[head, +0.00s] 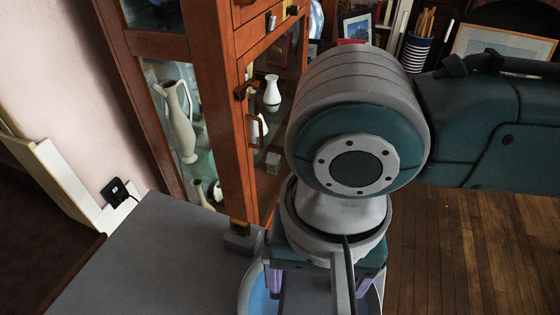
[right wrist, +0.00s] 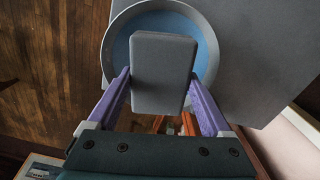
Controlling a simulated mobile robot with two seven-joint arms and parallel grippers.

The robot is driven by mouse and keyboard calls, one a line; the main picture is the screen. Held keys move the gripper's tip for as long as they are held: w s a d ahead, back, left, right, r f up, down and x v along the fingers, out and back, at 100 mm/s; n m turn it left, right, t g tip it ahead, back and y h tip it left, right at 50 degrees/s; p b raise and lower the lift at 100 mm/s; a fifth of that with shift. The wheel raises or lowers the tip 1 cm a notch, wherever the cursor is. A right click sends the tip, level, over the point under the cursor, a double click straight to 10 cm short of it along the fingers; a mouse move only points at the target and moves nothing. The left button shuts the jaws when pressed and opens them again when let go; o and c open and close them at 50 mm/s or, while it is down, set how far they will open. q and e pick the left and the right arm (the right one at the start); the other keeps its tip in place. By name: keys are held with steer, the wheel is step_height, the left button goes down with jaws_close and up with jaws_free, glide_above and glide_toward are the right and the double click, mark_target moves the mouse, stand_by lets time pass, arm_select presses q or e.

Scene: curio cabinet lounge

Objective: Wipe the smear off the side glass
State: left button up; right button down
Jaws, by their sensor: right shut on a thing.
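My right gripper (right wrist: 160,78) is shut on a grey rounded block (right wrist: 163,70), its purple fingers on either side of it. The block is over a round grey dish with a blue inside (right wrist: 207,40); I cannot tell whether it touches it. In the head view my right gripper (head: 325,287) is at the bottom, and the dish (head: 250,292) shows partly behind it. The wooden cabinet (head: 228,130) stands beyond, with its side glass (head: 158,78) facing left. I cannot make out a smear on it. My left gripper is not in view.
A grey tabletop (head: 150,255) lies in front of the cabinet's side. A white jug (head: 181,130) and a white vase (head: 272,93) stand inside the cabinet. A black plug (head: 116,192) is on the pink wall at left. Wooden floor (head: 470,240) is clear at right.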

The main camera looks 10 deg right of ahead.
mark_target(310, 299)
steer(key=shift+f, duration=0.15)
steer(key=shift+f, duration=0.15)
steer(key=shift+f+b, duration=1)
steer(key=shift+f, duration=0.65)
steer(key=shift+r, duration=0.1)
stand_by(0.4)
steer(key=shift+r+p, duration=0.45)
steer(key=shift+p, duration=0.15)
step_height(310, 299, up, 5)
steer(key=p, duration=0.6)
stand_by(0.5)
